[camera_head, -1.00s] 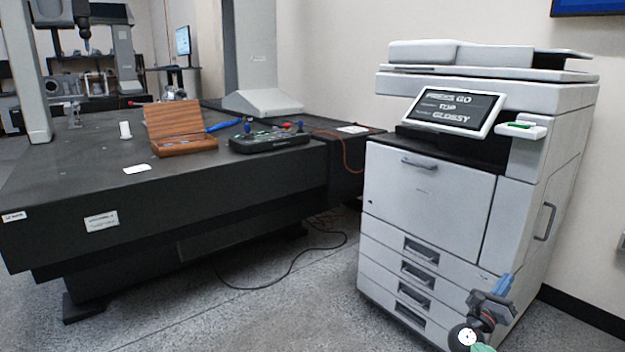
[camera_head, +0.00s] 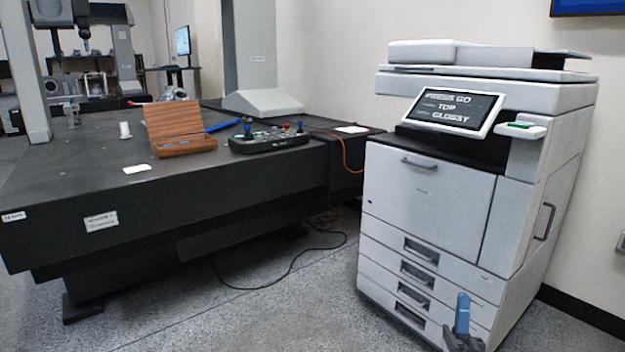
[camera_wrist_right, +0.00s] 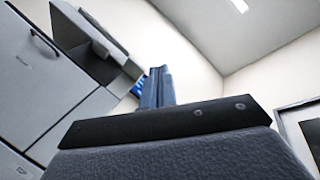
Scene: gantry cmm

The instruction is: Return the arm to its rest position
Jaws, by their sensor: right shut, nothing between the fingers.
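My right gripper (camera_head: 462,312) shows at the bottom right of the head view, low in front of the printer's lower drawers. Its blue fingers are together and point up, with nothing between them. In the right wrist view the shut fingers (camera_wrist_right: 157,87) rise above the dark gripper body, with wall and ceiling behind. Most of my right arm is below the frame. My left gripper is not in view.
A grey-white printer (camera_head: 430,208) stands close behind my right gripper. To the left is a dark measuring table (camera_head: 150,215) bearing an open wooden box (camera_head: 185,146) and a control panel (camera_head: 268,143). Bare floor (camera_head: 270,318) lies in front, crossed by a cable.

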